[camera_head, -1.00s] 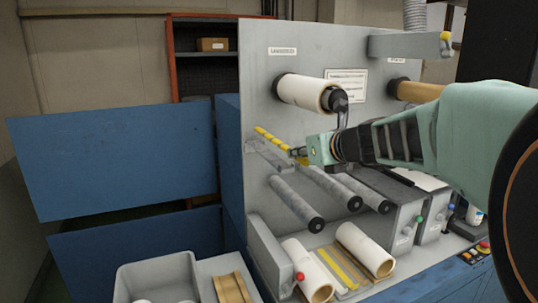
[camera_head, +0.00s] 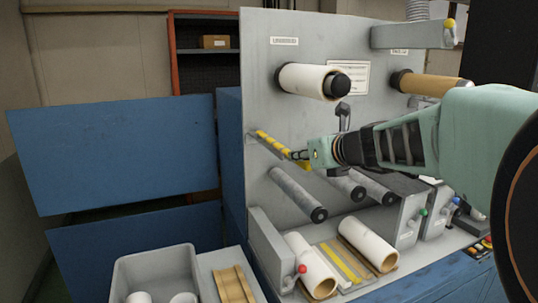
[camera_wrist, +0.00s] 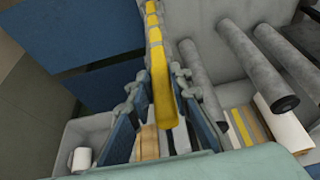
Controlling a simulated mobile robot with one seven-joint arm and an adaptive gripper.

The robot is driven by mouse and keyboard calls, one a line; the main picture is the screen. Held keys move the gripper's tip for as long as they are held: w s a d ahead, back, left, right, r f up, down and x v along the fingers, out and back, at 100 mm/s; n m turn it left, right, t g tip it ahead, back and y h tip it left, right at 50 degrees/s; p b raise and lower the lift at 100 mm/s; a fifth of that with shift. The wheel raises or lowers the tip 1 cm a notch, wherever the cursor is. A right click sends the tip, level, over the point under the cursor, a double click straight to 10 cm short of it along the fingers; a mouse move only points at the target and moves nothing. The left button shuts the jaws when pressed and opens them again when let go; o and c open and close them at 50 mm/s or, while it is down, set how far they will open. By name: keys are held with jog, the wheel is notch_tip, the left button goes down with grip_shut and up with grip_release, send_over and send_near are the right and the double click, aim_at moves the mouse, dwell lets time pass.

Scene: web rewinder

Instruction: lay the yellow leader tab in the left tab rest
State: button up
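The yellow leader tab (camera_wrist: 163,88) is a long strip whose near end lies between the fingers in the wrist view. Its far part runs along a narrow grey tab rest (camera_wrist: 150,29) with grey bands crossing it. In the head view the yellow strip (camera_head: 272,142) slopes along the left side of the machine's front panel. My gripper (camera_head: 302,155) is at the strip's near, lower end. In the wrist view my gripper (camera_wrist: 160,88) has its fingers apart, one on each side of the tab; whether either touches it is unclear.
Grey rollers (camera_head: 298,194) stick out below the strip. A white roll (camera_head: 313,80) hangs on a spindle above. More rolls (camera_head: 367,244) lie on the lower deck. A grey bin (camera_head: 152,272) stands at lower left, beside blue panels (camera_head: 115,155).

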jog(key=o, duration=0.4)
